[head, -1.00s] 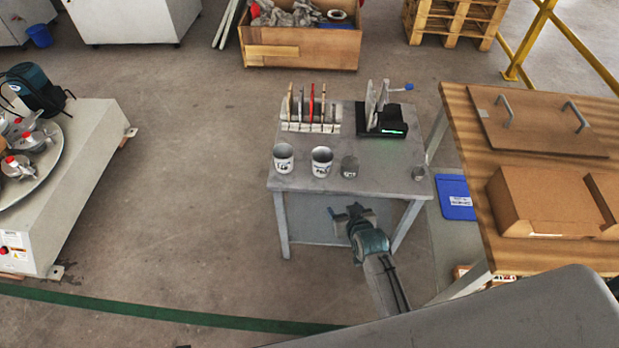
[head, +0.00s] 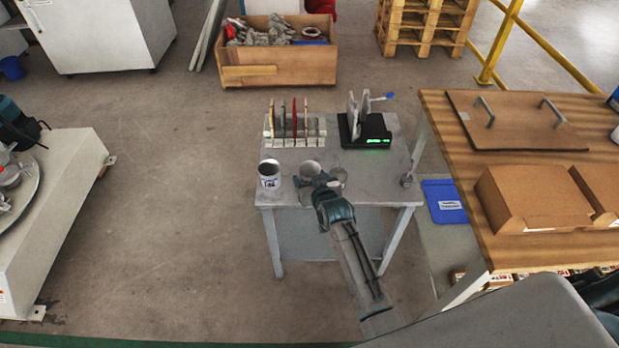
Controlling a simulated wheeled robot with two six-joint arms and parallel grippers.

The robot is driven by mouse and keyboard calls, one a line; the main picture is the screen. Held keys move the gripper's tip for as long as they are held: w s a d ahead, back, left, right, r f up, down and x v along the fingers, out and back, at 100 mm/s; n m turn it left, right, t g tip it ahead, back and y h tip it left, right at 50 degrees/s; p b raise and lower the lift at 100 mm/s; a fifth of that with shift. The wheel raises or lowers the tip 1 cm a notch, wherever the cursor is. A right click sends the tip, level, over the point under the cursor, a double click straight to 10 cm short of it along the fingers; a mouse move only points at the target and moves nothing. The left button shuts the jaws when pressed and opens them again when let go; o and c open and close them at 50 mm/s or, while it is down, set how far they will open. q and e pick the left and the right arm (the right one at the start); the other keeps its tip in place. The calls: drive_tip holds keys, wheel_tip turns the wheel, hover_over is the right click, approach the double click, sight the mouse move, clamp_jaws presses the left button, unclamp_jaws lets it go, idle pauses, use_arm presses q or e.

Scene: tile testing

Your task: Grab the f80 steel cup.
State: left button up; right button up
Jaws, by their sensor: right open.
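The left cup (head: 269,174) is upright with a white label whose print I cannot read surely. The middle cup (head: 310,168) is partly covered by my right gripper, so its label is hidden. A darker grey cup (head: 340,174) just to its right is also partly covered. My right gripper (head: 318,181) is open at the table's front edge, overlapping the middle cup in the picture; I cannot tell whether it touches it. Which cup is the f80 cannot be read. My left gripper is out of view.
The grey table (head: 372,185) also bears a rack (head: 294,130) of upright thin pieces and a black device (head: 366,131) with a green display. A small metal piece (head: 406,180) sits at its right edge. A wooden bench (head: 450,150) stands close on the right.

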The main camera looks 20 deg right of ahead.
drive_tip(key=shift+w+f, duration=0.35)
drive_tip(key=shift+w, duration=0.3)
drive_tip(key=c, duration=0.8)
